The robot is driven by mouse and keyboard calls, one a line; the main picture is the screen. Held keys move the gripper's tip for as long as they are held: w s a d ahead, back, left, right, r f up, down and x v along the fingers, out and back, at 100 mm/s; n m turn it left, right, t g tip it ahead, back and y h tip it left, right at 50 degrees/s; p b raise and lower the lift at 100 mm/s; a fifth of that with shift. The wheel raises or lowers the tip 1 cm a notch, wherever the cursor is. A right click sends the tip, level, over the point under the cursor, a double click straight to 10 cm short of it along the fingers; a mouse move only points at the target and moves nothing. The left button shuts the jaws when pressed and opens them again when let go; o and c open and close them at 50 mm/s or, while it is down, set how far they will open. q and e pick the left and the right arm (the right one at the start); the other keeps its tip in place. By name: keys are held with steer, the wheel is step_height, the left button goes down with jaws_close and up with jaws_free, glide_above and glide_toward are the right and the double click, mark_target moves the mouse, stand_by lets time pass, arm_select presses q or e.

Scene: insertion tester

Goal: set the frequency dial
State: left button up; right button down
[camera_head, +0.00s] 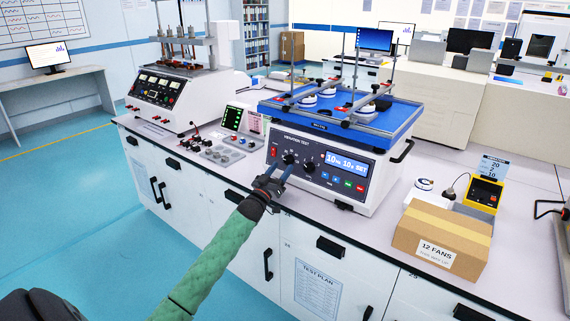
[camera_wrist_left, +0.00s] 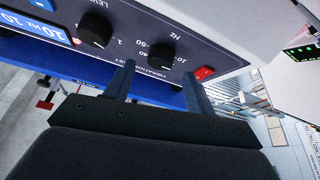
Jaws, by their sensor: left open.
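The vibration tester (camera_head: 330,200) is a white box with a blue top plate and a dark front panel. Its display (camera_head: 347,164) seems to read 10 Hz, 10 s, SET. The black frequency dial (camera_head: 288,158), marked Hz, sits left of the level dial (camera_head: 309,165). In the left wrist view, the frequency dial (camera_wrist_left: 160,57) lies between the fingertip directions, just beyond them, and the level dial (camera_wrist_left: 95,30) is to its left. My left gripper (camera_head: 279,169) is open and empty in front of the frequency dial; contact does not show. My right gripper is not in view.
A red switch (camera_wrist_left: 204,73) sits beside the frequency dial, close to one finger. Small parts (camera_head: 222,154) lie on the bench left of the tester. A cardboard box (camera_head: 442,240) and a yellow device (camera_head: 484,194) stand to the right.

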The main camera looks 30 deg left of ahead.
mark_target(288, 160)
arm_select(q)
steer(key=shift+x, duration=1.5)
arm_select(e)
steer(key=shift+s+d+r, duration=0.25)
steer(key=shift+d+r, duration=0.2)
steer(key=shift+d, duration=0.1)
arm_select(q)
steer(key=shift+c, duration=0.4)
steer(key=c, duration=0.9)
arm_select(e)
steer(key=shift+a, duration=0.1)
